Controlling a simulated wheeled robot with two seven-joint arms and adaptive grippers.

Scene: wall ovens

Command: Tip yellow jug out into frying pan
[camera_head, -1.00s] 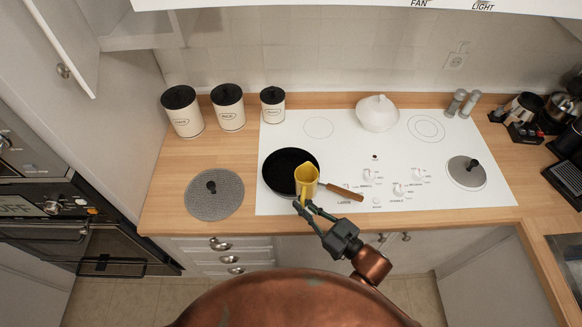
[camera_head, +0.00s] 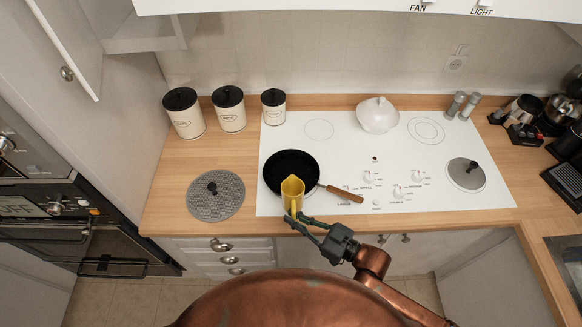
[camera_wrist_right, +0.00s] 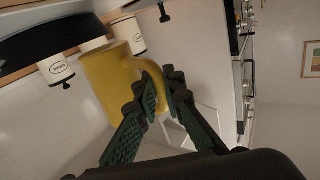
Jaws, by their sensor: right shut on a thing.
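The yellow jug (camera_head: 291,190) is held by my right gripper (camera_head: 297,219) at the front edge of the frying pan, and looks close to upright. In the right wrist view, the green-padded fingers (camera_wrist_right: 150,100) are shut on the handle of the jug (camera_wrist_right: 108,85). The black frying pan (camera_head: 285,167) sits on the left of the white cooktop, its wooden handle (camera_head: 345,194) pointing right. The jug overlaps the pan's near rim in the head view. The pan's dark underside or edge (camera_wrist_right: 45,42) shows in the wrist view. The jug's contents cannot be seen. My left gripper is not in view.
A grey round lid (camera_head: 215,203) lies on the counter left of the pan, and another lid (camera_head: 466,180) lies on the cooktop's right. Several canisters (camera_head: 228,112) stand behind. A white lidded pot (camera_head: 377,116) stands at the back. The middle of the cooktop (camera_head: 345,150) is clear.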

